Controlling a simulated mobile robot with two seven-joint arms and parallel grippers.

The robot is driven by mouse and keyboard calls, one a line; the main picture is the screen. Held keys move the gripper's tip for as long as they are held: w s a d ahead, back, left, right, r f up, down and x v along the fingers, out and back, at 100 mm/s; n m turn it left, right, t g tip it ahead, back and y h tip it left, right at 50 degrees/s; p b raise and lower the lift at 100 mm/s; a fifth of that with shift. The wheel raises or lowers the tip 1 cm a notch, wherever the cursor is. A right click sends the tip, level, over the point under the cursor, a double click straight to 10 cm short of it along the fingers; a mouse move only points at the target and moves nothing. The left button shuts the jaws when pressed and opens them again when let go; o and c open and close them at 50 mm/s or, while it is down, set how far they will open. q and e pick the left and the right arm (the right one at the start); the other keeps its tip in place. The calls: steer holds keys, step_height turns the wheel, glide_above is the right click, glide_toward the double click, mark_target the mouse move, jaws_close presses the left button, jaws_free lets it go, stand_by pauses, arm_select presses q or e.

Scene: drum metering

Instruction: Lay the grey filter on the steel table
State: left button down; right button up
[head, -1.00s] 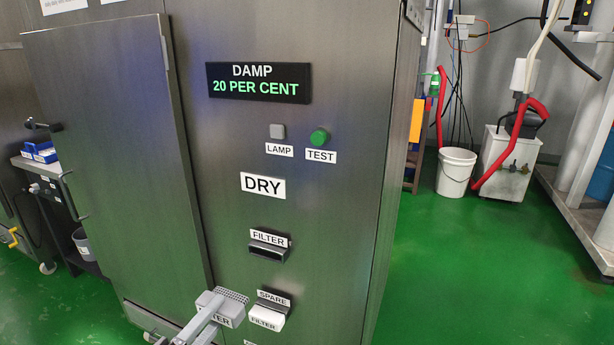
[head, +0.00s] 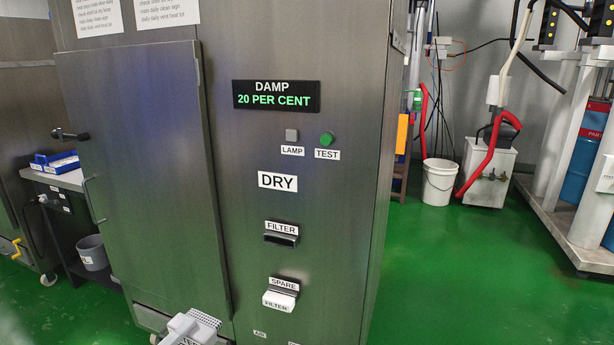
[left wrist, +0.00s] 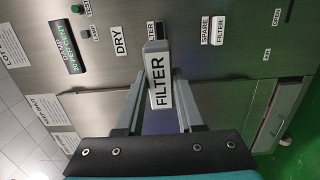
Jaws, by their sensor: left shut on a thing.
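My left gripper (head: 178,336) is shut on the grey filter (head: 203,319) at the bottom edge of the head view. The filter is a small block with a perforated end, held in front of the steel cabinet. In the left wrist view the filter (left wrist: 158,80) sits between the two fingers, its FILTER label facing the camera. A grey-topped table (head: 68,180), perhaps the steel table, stands at the left in the head view, partly hidden by the cabinet. My right gripper is not in view.
The cabinet's FILTER slot (head: 281,240) is dark and empty. A white spare filter (head: 279,300) sits in the slot below. Blue bins (head: 56,161) take up part of the table. A grey bucket (head: 91,252) is beside the cabinet. Green floor (head: 450,270) is open at right.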

mark_target(167, 326)
arm_select(q)
steer(key=a, duration=0.1)
steer(key=a+r+m+h, duration=0.1)
steer(key=a, duration=0.1)
steer(key=shift+w+g, duration=0.2)
steer(key=shift+g, duration=0.1)
steer(key=shift+a+r+h, duration=0.2)
steer(key=shift+a+h, duration=0.2)
steer(key=shift+a, duration=0.1)
steer(key=shift+s+d+r+n+t+y, duration=0.5)
steer(key=shift+s+d+r+n+y, duration=0.7)
steer(key=shift+s+d, duration=3.6)
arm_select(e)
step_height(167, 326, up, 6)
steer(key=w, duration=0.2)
arm_select(q)
step_height(167, 326, up, 10)
steer(key=n+t+y+p, duration=0.1)
steer(key=n+y+p, duration=0.2)
steer(key=y+p, duration=0.3)
steer(key=p, duration=0.3)
steer(key=shift+w+a+y, duration=0.15)
steer(key=shift+a+y, duration=0.2)
steer(key=shift+y, duration=0.05)
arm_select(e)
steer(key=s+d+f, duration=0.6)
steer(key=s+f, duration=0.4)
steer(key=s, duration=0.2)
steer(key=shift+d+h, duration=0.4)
